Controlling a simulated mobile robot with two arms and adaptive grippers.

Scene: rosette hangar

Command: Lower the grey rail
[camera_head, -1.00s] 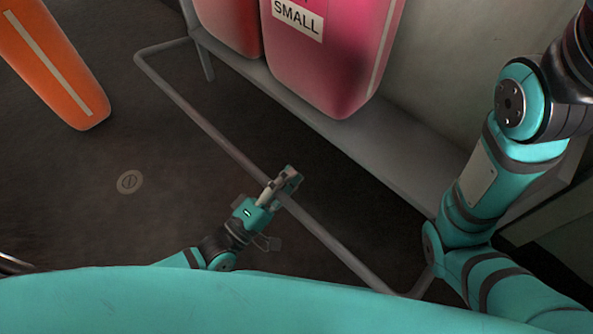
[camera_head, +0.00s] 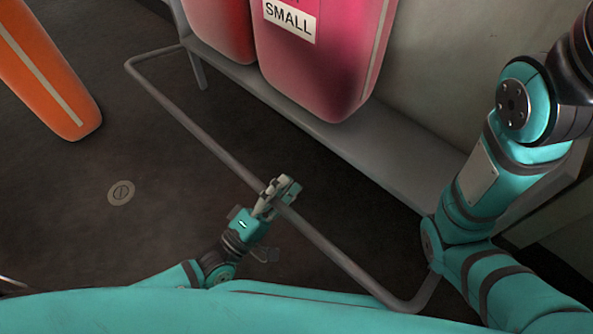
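The grey rail (camera_head: 330,247) is a long bent tube running from the upper left to the lower right, in front of a low grey bench. Its bends at both ends turn back toward the bench. My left gripper (camera_head: 279,191) is at the middle of the rail, with its fingers closed around the tube and hiding a short piece of it. My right arm stands at the right side, but its gripper is out of view.
A pink suitcase (camera_head: 325,65) labelled SMALL and a red case (camera_head: 222,25) stand on the bench (camera_head: 395,165). An orange case (camera_head: 45,80) is at the upper left. The dark floor with a round plate (camera_head: 121,193) is clear between.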

